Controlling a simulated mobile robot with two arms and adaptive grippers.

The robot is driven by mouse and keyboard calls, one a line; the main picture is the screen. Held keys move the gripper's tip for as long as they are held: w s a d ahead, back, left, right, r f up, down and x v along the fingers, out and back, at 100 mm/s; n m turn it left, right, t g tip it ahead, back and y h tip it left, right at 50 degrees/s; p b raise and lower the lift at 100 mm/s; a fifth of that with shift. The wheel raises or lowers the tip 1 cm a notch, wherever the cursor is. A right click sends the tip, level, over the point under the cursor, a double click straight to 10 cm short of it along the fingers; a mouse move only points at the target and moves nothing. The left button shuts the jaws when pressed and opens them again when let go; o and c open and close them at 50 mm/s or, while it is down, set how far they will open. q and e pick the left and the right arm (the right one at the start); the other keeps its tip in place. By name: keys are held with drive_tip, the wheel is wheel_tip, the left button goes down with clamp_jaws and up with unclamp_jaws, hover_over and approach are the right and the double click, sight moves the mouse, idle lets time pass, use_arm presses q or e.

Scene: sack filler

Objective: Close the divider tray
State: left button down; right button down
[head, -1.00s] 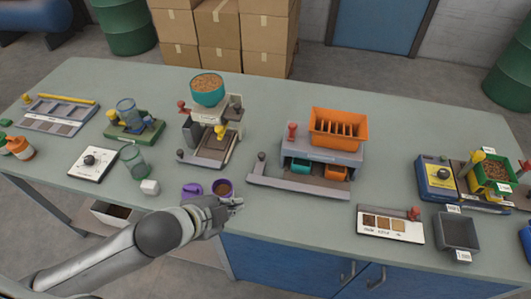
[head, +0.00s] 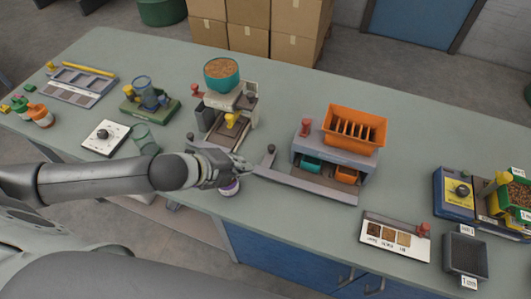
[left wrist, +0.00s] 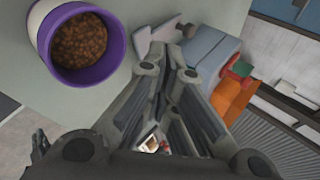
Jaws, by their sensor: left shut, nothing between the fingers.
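The divider station (head: 330,157) is a grey body with an orange slotted hopper (head: 355,130) on top. Teal (head: 312,165) and orange (head: 347,175) bins show in its front opening. A long grey tray bar (head: 308,187) lies in front of it, with a dark knob (head: 271,149) on an arm at its left end. My left gripper (head: 243,165) is shut and empty, just left of that knob and apart from it in the picture. In the left wrist view the closed fingers (left wrist: 168,58) point at the station's grey parts. My right gripper is not in view.
A purple-rimmed cup of brown pellets (left wrist: 88,45) stands close beside my left gripper, mostly hidden in the head view. A filler machine with a teal bowl (head: 221,74) stands behind it. A sample card (head: 395,236) and a dark bin (head: 466,255) are at right.

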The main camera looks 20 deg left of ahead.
sight(271, 148)
use_arm(q)
drive_tip(key=p+x, duration=0.1)
drive_tip(key=x, duration=0.4)
drive_tip(key=shift+w+d+f, duration=0.2)
drive_tip(key=shift+w, duration=0.1)
drive_tip(key=w, duration=0.1)
drive_tip(key=w+d+p, duration=0.1)
drive_tip(key=shift+w+d+f, duration=0.15)
drive_tip(key=shift+w+d, duration=0.05)
drive_tip(key=shift+w, duration=0.2)
drive_tip(key=shift+w+d+f, duration=0.1)
drive_tip(key=shift+w+d, duration=0.25)
drive_tip(key=shift+w, duration=0.2)
drive_tip(key=shift+w+p, duration=0.35)
drive_tip(key=shift+w, duration=1.25)
drive_tip(key=shift+s+f, duration=0.1)
